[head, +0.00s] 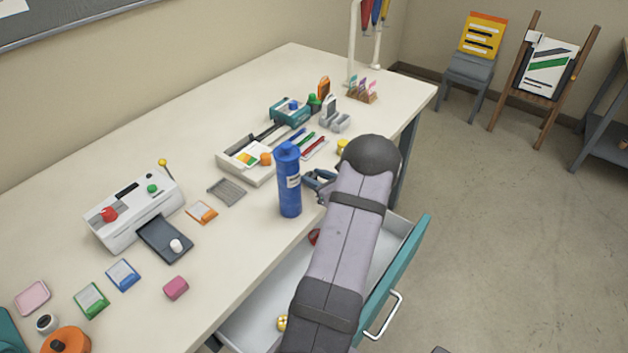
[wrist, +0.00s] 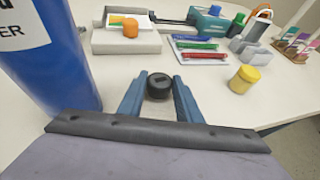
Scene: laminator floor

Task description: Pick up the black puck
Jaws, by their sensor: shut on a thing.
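The black puck (wrist: 158,88) sits between the two blue fingers of my gripper (wrist: 160,78) in the wrist view, with a finger against each side. My gripper is shut on it, low at the table top. I cannot tell whether the puck still touches the table. In the head view, my gripper (head: 318,181) is just right of the blue bottle (head: 288,180), and I cannot make out the puck there.
The blue bottle also stands close on the left in the wrist view (wrist: 50,60). A yellow jar (wrist: 243,79) is to the right. A pen tray (wrist: 207,48) and white trimmer (wrist: 126,41) lie beyond. An open drawer (head: 408,262) is below my arm.

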